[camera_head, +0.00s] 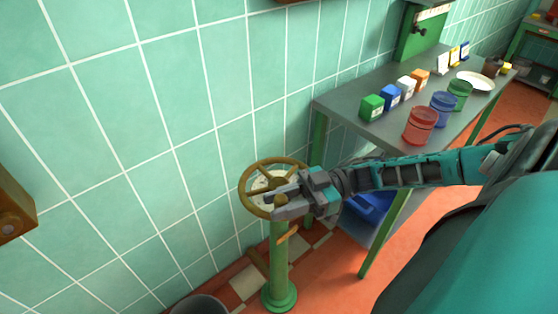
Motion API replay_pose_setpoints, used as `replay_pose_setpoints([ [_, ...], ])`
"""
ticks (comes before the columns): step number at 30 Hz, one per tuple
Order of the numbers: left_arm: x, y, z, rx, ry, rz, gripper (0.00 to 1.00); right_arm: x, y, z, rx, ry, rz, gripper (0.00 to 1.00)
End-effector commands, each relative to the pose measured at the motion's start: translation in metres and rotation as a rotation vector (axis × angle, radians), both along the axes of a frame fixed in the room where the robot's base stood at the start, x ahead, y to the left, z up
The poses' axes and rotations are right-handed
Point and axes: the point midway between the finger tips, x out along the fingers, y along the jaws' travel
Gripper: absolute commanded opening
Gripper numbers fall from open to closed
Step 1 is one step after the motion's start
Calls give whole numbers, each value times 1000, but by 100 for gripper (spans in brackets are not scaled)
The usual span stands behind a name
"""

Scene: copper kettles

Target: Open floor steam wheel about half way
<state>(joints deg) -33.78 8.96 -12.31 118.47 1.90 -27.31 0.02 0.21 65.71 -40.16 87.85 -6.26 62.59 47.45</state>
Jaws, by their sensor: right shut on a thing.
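The floor steam wheel (245,193) is a brass-coloured handwheel with spokes and a pale disc under it. It sits on top of a green post (278,262) that stands on the floor by the tiled wall. My right gripper (282,204) reaches in from the right and is shut on the wheel at its near right side. The gripper hides part of the rim there. How far the wheel is turned cannot be told from this view. My left gripper is not in view.
A grey-topped table (340,105) stands right of the wheel along the wall, holding small coloured boxes, a red canister (420,126), other canisters and a white plate (475,81). A blue container (372,208) is on its lower shelf. A bucket rim (200,304) shows at the bottom.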

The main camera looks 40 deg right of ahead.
Motion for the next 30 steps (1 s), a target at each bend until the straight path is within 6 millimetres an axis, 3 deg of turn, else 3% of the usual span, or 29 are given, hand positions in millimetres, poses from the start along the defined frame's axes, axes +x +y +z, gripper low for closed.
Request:
replay_pose_setpoints([
  [9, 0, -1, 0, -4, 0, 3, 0, -2, 1, 0, 3, 4, 6, 0],
  [10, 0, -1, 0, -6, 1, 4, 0, -2, 1, 0, 3, 4, 6, 36],
  [15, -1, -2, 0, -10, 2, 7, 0, -2, 0, 0, 2, 3, 4, 52],
  [24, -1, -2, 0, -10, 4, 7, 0, -2, -3, 0, 1, 2, 1, 52],
  [30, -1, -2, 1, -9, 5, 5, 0, -11, -32, -1, -4, 4, -1, 52],
])
